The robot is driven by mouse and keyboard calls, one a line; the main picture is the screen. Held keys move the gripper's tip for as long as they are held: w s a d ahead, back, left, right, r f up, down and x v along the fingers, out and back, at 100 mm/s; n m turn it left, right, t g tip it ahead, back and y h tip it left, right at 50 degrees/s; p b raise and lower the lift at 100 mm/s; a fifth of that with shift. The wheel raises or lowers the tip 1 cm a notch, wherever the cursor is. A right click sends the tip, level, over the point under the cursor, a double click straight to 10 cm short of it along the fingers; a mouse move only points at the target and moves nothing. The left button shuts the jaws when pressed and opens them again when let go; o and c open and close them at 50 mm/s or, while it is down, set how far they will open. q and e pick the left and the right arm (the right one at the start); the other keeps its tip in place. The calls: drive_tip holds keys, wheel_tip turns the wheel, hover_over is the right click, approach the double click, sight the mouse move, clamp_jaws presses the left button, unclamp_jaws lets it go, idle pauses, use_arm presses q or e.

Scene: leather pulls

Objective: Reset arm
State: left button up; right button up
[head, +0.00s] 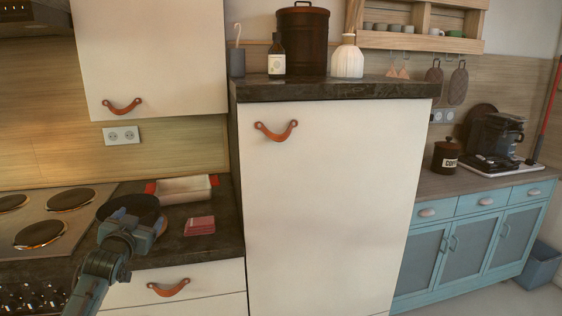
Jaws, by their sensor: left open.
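My left arm comes in from the lower left, and my left gripper (130,216) is raised in front of the counter beside the stove. It is open, and I see nothing held in it. A dark round pan-like thing (128,204) shows right behind it; I cannot tell whether they touch. My right gripper is out of view. A tall white cabinet door (335,190) with a leather pull (276,131) stands shut to the right of my gripper. A white drawer below the counter has another leather pull (168,288).
A stove (50,215) lies left. A white dish with red handles (183,189) and a red folded cloth (200,226) rest on the dark counter. An upper cabinet with a leather pull (122,106) hangs above. Blue cabinets (470,240) stand right. The space before the tall door looks clear.

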use_arm(q)
drive_tip(key=s+d+f+m+g+h, duration=0.1)
drive_tip(key=s+d+f, duration=0.35)
drive_tip(key=f, duration=0.25)
drive_tip(key=s+d+f+g+h, duration=0.1)
drive_tip(key=s+d+f, duration=0.35)
drive_tip(key=f, duration=0.25)
drive_tip(key=s+d+f+g+h, duration=0.1)
drive_tip(key=s+d+f, duration=0.3)
drive_tip(key=s, duration=0.5)
drive_tip(key=s+d+f+g+h, duration=0.1)
drive_tip(key=s+d+f, duration=0.3)
drive_tip(key=s, duration=0.6)
wheel_tip(320, 180, down, 3)
drive_tip(key=shift+s+d+r+g+h, duration=0.2)
drive_tip(key=shift+g+h, duration=0.5)
drive_tip(key=shift+g, duration=0.4)
drive_tip(key=s+d, duration=0.1)
drive_tip(key=s, duration=0.2)
drive_tip(key=s+d+f, duration=0.1)
drive_tip(key=s, duration=0.3)
drive_tip(key=s+d, duration=0.2)
drive_tip(key=s, duration=0.2)
drive_tip(key=shift+f, duration=0.15)
